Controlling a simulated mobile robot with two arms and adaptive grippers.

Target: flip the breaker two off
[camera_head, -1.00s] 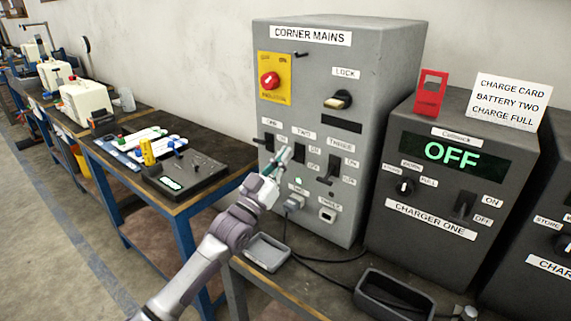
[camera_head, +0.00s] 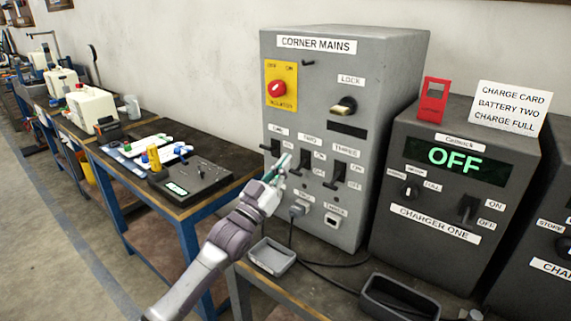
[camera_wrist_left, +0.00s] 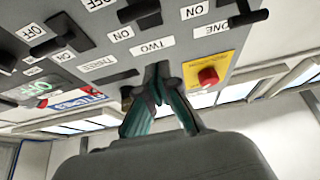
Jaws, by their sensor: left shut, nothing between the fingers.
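The grey corner mains box (camera_head: 385,100) stands on the bench and carries breakers one, two and three in a row. Breaker two (camera_head: 304,159) is the middle black lever; it also shows at the top of the left wrist view (camera_wrist_left: 140,12). I cannot tell its setting surely. My left gripper (camera_head: 284,162) is shut and empty in front of the panel, just left of breaker two. In the wrist view its fingertips (camera_wrist_left: 158,78) lie close to the TWO label (camera_wrist_left: 152,47), apart from the lever. My right gripper is out of view.
Breaker one (camera_head: 270,149) and breaker three (camera_head: 337,176) flank breaker two. A red isolator knob (camera_head: 278,89) sits above. Charger one (camera_head: 440,180), reading OFF, stands to the right. A grey tray (camera_head: 272,257) lies below on the bench.

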